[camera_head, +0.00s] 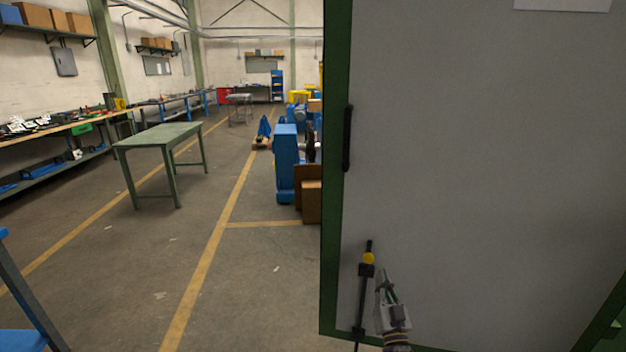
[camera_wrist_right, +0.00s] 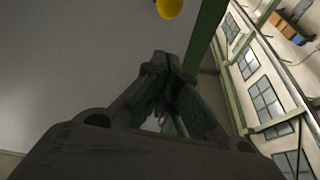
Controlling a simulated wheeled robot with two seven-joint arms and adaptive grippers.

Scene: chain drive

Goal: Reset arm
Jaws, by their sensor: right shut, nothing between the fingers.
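My right gripper (camera_head: 380,276) is low in the head view, in front of a large grey panel with a green frame (camera_head: 480,150). Its fingers are together and empty; they also show closed in the right wrist view (camera_wrist_right: 165,62). Just left of the gripper is a dark upright rod with a yellow knob (camera_head: 368,258). The yellow knob also shows at the top of the right wrist view (camera_wrist_right: 169,8). A gap shows between the knob and the fingers in the wrist view. A black handle (camera_head: 347,138) sits on the panel's left edge. My left gripper is not in view.
Left of the panel is open floor with yellow lines (camera_head: 215,270). A green table (camera_head: 160,136) stands there, with a long workbench (camera_head: 60,135) along the left wall. Blue machinery (camera_head: 287,160) and brown boxes (camera_head: 311,200) stand beyond the panel.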

